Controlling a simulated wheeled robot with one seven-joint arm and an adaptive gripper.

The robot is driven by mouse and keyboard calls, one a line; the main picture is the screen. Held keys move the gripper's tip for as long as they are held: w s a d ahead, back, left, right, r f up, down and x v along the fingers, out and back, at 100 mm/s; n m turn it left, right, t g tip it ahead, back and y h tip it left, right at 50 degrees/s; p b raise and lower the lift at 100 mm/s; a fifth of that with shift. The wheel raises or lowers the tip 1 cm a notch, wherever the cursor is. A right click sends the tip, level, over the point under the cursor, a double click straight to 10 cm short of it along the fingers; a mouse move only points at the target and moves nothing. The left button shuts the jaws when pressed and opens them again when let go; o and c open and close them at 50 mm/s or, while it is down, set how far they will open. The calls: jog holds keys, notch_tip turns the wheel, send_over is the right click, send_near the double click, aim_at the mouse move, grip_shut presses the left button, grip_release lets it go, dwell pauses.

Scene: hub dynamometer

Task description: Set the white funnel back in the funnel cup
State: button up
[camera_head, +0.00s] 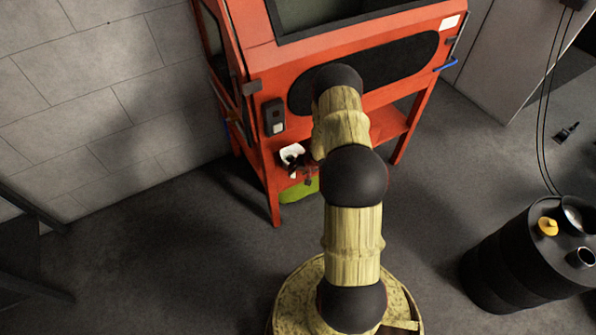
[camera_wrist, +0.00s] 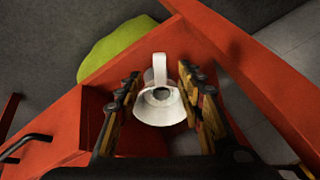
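The white funnel (camera_wrist: 150,113) is on the red shelf of the machine, with its wide round part toward me and a white strip-like part pointing away. My gripper (camera_wrist: 158,82) is open, with one finger on each side of the funnel and a visible gap to both. In the head view my gripper (camera_head: 303,175) is small and dark beside it. A dark cup-like fitting (camera_head: 573,215) is on the black drum; I cannot tell whether it is the funnel cup.
The red machine (camera_head: 262,58) has legs and a low shelf (camera_head: 390,122) close around my gripper. A green object (camera_head: 299,190) is under the shelf. The black drum (camera_head: 510,262) carries a yellow cap (camera_head: 547,227) and a metal-rimmed opening (camera_head: 581,258). The floor between is clear.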

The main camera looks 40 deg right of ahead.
jog(key=shift+f, duration=0.1)
jog(key=shift+b+x, duration=1.75)
jog(key=shift+x, duration=2.05)
jog(key=shift+c, duration=1.2)
jog(key=c, duration=0.7)
grip_shut()
jog(key=o, duration=0.8)
grip_release()
jog(key=shift+o, duration=0.6)
jog(key=v, duration=1.2)
